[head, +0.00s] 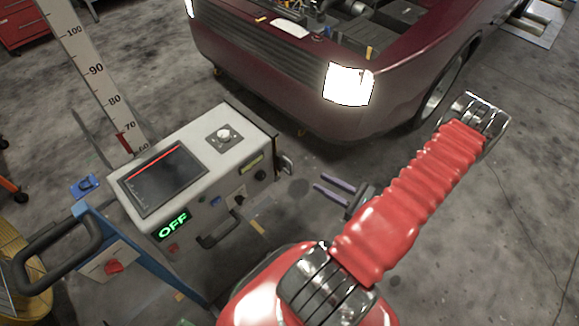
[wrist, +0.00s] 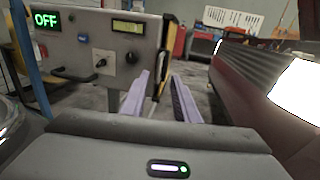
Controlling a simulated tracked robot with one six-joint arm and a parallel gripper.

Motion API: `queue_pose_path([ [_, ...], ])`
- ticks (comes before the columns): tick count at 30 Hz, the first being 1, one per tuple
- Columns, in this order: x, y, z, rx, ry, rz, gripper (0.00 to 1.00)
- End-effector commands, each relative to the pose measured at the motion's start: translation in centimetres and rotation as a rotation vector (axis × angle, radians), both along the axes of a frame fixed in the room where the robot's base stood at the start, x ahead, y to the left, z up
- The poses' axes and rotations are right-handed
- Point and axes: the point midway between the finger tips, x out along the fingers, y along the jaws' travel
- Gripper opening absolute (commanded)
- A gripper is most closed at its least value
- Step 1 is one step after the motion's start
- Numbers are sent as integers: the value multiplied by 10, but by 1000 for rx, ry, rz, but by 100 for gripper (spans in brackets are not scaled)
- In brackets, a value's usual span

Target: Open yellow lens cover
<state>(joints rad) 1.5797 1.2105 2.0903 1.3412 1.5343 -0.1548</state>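My gripper (head: 319,181) has two purple fingers and is open, with a clear gap and nothing held. It is to the right of the grey machine (head: 160,150), apart from it in the head view. In the wrist view, a yellow-edged part (wrist: 164,84) at the right side of the machine shows beyond and between my fingertips (wrist: 161,76). It looks like the yellow lens cover, but it is narrow and partly hidden by the fingers. I cannot tell how far open it is. In the head view the cover's yellow is not clearly visible.
The machine has a dark screen (head: 163,179), a green OFF sign (head: 173,226), a knob and a front handle. A dark red car (head: 290,90) with a lit headlight (head: 348,84) stands behind. A ruled post (head: 92,75) rises at left. The floor right of my arm is clear.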

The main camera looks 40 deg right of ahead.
Motion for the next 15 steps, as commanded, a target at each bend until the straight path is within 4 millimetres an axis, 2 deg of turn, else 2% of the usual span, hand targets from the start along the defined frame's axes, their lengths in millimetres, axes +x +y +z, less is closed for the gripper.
queue_pose_path([
  [15,46,11,0,0,-1,4,28],
])
